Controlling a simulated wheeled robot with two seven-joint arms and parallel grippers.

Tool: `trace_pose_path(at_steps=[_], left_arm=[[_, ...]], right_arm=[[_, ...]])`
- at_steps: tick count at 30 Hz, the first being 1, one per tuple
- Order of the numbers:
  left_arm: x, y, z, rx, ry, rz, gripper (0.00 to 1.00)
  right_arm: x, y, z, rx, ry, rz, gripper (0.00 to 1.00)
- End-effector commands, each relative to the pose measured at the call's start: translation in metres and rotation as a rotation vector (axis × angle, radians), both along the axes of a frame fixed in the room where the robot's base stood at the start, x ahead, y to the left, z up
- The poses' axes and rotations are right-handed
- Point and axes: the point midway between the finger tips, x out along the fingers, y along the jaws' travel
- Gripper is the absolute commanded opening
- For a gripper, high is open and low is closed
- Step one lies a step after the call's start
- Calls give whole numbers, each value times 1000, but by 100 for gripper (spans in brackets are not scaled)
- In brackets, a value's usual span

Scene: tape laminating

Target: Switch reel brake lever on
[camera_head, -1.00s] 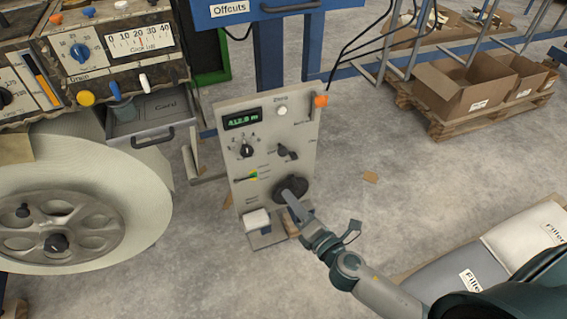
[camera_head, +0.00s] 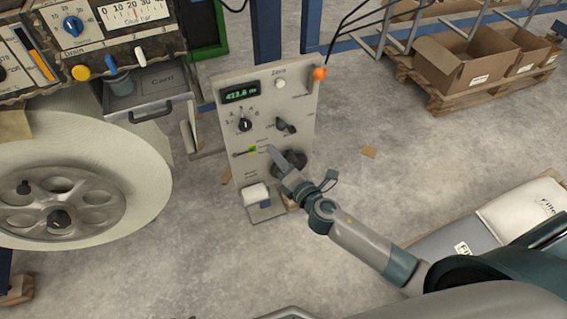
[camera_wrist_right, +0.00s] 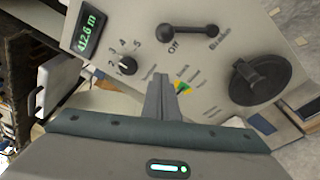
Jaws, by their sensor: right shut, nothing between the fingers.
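The reel brake lever appears to be the small black lever (camera_head: 287,126) on the upright grey control panel (camera_head: 222,165). In the right wrist view the black lever (camera_wrist_right: 188,30) lies roughly level, with "Off" printed below its left end and a partly readable "Brake" label near its right end. My right gripper (camera_head: 271,150) is shut and empty, its tips in front of the panel, below and left of the lever. In the right wrist view the shut fingers (camera_wrist_right: 160,80) point up the panel, apart from the lever. My left gripper is not in view.
A rotary selector (camera_head: 245,124), a green-yellow indicator (camera_head: 250,151) and a large round black knob (camera_wrist_right: 258,80) sit near the fingers. A green display (camera_head: 239,94) tops the panel. A large white reel (camera_head: 120,185) stands left.

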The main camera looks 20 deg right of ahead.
Motion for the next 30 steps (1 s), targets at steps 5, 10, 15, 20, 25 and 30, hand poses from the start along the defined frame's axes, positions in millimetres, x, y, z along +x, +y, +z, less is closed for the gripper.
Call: trace_pose_path(at_steps=[5, 10, 15, 20, 25, 30], left_arm=[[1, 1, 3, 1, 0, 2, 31], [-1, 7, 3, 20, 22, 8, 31], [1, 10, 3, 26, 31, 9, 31], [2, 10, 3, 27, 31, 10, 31], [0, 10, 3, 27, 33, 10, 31], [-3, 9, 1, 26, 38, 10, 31]], right_arm=[[24, -5, 4, -4, -1, -1, 0], [32, -21, 12, -2, 0, 0, 0], [36, -28, 14, -1, 1, 0, 0], [36, -29, 15, 0, 1, 0, 0], [36, -29, 15, 0, 1, 0, 0], [36, -29, 15, 8, 1, -1, 0]])
